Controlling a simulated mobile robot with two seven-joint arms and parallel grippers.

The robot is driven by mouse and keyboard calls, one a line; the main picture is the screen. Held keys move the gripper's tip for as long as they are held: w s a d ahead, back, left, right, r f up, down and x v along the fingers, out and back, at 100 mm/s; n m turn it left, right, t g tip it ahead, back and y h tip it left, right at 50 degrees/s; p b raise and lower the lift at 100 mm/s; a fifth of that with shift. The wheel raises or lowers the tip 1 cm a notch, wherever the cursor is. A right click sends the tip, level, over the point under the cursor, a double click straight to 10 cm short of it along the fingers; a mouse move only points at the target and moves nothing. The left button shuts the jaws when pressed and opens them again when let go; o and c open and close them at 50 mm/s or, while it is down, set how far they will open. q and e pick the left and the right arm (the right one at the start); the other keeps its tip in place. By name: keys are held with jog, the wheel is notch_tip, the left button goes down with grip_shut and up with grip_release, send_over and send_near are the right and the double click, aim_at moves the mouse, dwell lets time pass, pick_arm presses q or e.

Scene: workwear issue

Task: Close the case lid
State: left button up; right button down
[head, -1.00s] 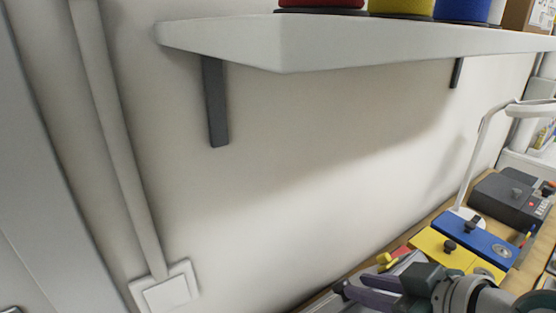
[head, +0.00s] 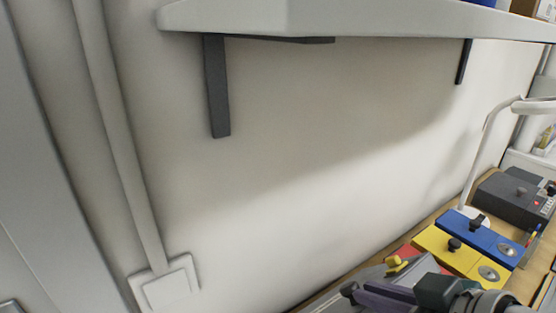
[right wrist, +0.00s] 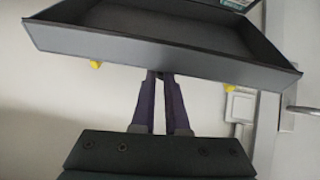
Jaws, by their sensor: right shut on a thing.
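My right gripper (head: 352,291) is at the bottom of the head view, its purple fingers pointing left. In the right wrist view the gripper (right wrist: 159,78) is shut at the near edge of a shallow dark grey tray-shaped part with a raised rim, which looks like the case lid (right wrist: 110,45). Small yellow pieces, perhaps latches, show below its edge on both sides. In the head view a grey surface (head: 362,277) behind the fingers may be the same lid. A yellow knob (head: 394,262) sits beside it. The case body is not clearly seen. My left gripper is out of view.
On the wooden bench at right stand a yellow box (head: 447,251), a blue box (head: 481,236), a red piece (head: 406,251), a dark grey device (head: 512,198) and a white lamp (head: 490,128). A white shelf (head: 330,18) overhangs. A wall switch (head: 167,288) is at lower left.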

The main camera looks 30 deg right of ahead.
jog(key=s+f+g+p, duration=0.4)
jog(key=s+p, duration=0.2)
jog(key=s, duration=0.3)
jog(key=shift+f+m+p, duration=0.2)
jog(key=shift+m+p, duration=0.15)
jog(key=shift+m, duration=0.05)
jog(key=shift+r, duration=0.1)
